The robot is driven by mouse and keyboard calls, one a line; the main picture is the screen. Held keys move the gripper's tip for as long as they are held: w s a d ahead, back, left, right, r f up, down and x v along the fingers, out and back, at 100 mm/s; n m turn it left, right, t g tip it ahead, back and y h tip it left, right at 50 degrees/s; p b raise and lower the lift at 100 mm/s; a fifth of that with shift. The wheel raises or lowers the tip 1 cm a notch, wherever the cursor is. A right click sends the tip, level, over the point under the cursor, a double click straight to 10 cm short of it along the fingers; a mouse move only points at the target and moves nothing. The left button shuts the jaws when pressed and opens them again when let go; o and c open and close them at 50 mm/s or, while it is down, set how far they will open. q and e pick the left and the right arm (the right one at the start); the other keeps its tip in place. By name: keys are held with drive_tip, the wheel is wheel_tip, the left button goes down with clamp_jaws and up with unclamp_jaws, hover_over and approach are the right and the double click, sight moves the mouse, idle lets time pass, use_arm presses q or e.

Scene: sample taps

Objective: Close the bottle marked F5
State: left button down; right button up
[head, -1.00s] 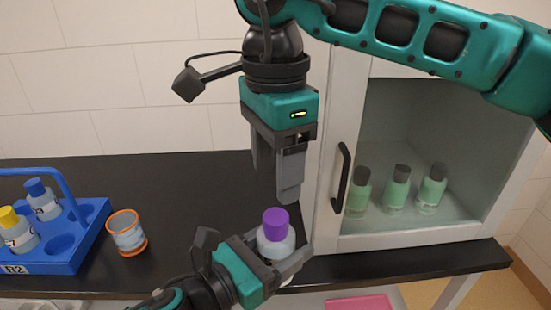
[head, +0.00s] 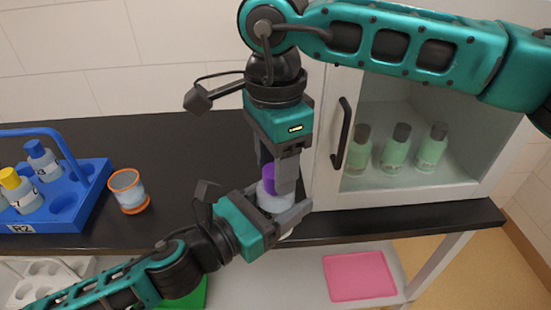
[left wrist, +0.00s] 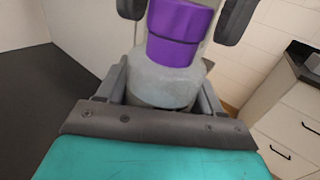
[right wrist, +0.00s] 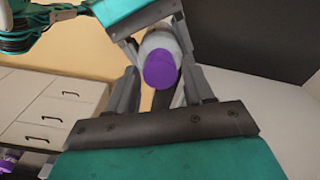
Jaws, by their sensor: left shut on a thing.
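A pale grey bottle (head: 272,201) with a purple cap (head: 267,178) is held upright over the counter's front edge. No F5 mark shows on it. My left gripper (head: 284,207) is shut on the bottle's body; in the left wrist view the fingers flank the bottle (left wrist: 165,84). The purple cap (left wrist: 178,35) sits on the neck with a dark line across it; I cannot tell how tight it is. My right gripper (head: 284,183) points down from above. In the right wrist view its open fingers stand either side of the cap (right wrist: 161,70), with gaps.
A blue rack (head: 88,196) marked R2 holds bottles with blue and yellow caps. An orange-rimmed cup (head: 129,191) stands beside it. A glass-fronted cabinet (head: 328,150) at right holds green bottles (head: 394,150). A pink mat (head: 359,277) lies on the lower shelf.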

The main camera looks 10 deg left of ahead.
drive_tip(key=c, duration=0.9)
drive_tip(key=m, duration=0.5)
drive_tip(key=shift+m, duration=0.3)
drive_tip(key=m, duration=0.5)
drive_tip(key=shift+m, duration=0.4)
drive_tip(key=o, duration=1.3)
drive_tip(key=shift+c, duration=0.2)
wheel_tip(320, 180, up, 12)
